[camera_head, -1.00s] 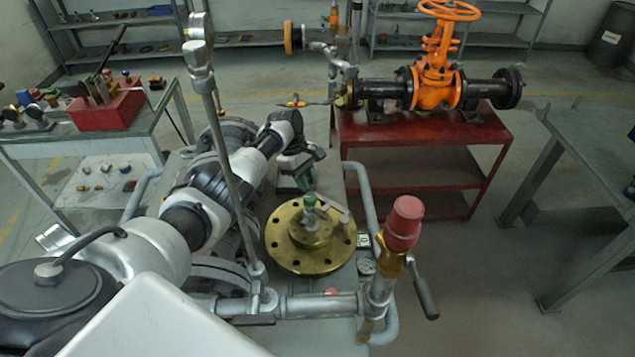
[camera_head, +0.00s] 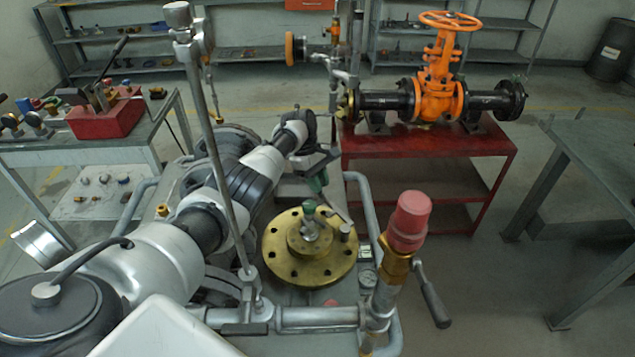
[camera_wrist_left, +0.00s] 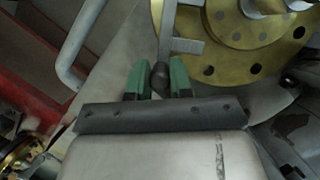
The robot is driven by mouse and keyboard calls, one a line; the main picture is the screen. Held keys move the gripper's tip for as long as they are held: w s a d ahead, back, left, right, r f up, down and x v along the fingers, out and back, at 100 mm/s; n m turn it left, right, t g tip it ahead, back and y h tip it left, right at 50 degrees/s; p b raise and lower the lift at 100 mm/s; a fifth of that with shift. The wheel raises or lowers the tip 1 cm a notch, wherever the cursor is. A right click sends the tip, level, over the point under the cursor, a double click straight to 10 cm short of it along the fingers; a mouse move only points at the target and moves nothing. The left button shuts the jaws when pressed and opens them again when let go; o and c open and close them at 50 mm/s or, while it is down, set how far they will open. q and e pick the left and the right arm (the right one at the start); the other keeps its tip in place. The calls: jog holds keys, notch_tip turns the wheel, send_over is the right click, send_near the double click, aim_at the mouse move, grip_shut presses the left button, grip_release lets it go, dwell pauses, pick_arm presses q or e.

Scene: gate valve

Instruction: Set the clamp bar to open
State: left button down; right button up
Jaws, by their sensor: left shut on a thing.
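The brass flange (camera_head: 290,272) lies on the bench-like rig in the middle of the head view, with bolt holes around its rim and a raised centre. A short grey clamp bar (camera_head: 339,214) sits above it on the right side. In the left wrist view the grey bar (camera_wrist_left: 167,22) runs down from the flange (camera_wrist_left: 240,38) to a dark rounded knob (camera_wrist_left: 159,72). My left gripper (camera_head: 317,184) has green fingers. In the wrist view its fingers (camera_wrist_left: 160,80) stand on either side of the knob, shut on it. My right gripper is not in view.
A pipe with a red cap (camera_head: 411,220) and a lever handle (camera_head: 433,301) stands at front right. A tall grey rod (camera_head: 215,150) rises in front of my left arm. Behind is a red table (camera_head: 430,141) with an orange gate valve (camera_head: 437,98).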

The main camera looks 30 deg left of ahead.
pick_arm(q)
jog(key=c, duration=1)
grip_release()
jog(key=shift+d, duration=0.1)
jog(key=b+v, duration=0.1)
jog(key=v, duration=0.9)
jog(key=shift+r, duration=0.4)
jog(key=shift+f, duration=0.1)
